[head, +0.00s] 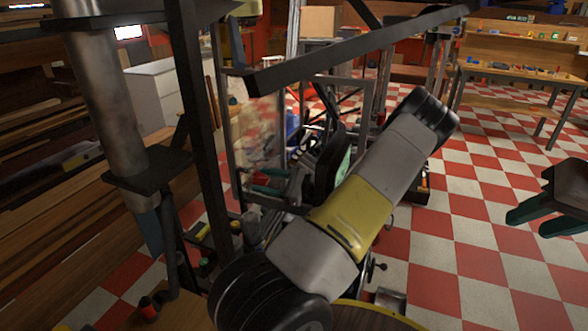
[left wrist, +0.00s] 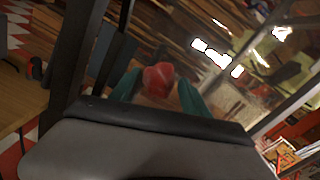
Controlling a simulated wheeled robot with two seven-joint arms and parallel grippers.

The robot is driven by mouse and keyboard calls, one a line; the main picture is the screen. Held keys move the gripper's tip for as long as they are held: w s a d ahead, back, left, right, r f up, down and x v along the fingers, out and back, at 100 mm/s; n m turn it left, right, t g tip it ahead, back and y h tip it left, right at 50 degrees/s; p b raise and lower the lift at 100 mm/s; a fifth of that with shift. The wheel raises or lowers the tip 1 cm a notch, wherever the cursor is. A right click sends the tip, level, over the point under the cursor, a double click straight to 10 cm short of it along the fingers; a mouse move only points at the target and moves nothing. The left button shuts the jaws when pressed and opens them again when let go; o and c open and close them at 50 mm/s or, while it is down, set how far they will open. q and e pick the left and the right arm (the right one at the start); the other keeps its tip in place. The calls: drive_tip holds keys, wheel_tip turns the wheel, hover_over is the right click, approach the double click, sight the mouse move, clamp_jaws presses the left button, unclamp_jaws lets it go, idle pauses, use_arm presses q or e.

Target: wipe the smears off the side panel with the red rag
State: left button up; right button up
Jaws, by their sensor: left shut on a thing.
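The side panel (head: 257,132) is a clear upright pane in a grey metal frame, left of centre in the head view. Brownish smears (head: 250,122) show on its upper and middle part. My left gripper (head: 262,181) is at the lower part of the panel, partly hidden by the frame and my own arm. In the left wrist view, its teal fingers are shut on the red rag (left wrist: 158,78), which bunches out between the tips. Whether the rag touches the pane cannot be told. My right gripper (head: 528,224) is at the right edge, fingers apart and empty.
A dark metal post (head: 200,130) and a slanted dark bar (head: 360,50) stand close around the panel and my left arm. A workbench (head: 520,75) with small items is at the back right. The red-and-white checkered floor (head: 480,230) is open at the right.

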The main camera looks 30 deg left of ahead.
use_arm(q)
drive_tip(key=shift+s, duration=0.35)
drive_tip(key=shift+d, duration=0.15)
drive_tip(key=shift+w+d, duration=0.2)
drive_tip(key=shift+d, duration=0.75)
drive_tip(key=shift+w+d, duration=0.15)
drive_tip(key=shift+d, duration=0.8)
drive_tip(key=shift+w+d, duration=0.2)
drive_tip(key=shift+d, duration=0.75)
drive_tip(key=shift+d, duration=0.1)
drive_tip(key=d, duration=0.2)
drive_tip(key=shift+w+d, duration=0.3)
drive_tip(key=shift+d, duration=0.1)
drive_tip(key=shift+s+a+r, duration=0.25)
drive_tip(key=shift+a+r, duration=0.1)
drive_tip(key=shift+a, duration=0.8)
drive_tip(key=shift+s+a+r, duration=0.25)
drive_tip(key=shift+a+r, duration=0.1)
drive_tip(key=shift+a, duration=0.75)
drive_tip(key=shift+s+a+r, duration=0.25)
drive_tip(key=shift+a+r, duration=0.1)
drive_tip(key=shift+a, duration=0.9)
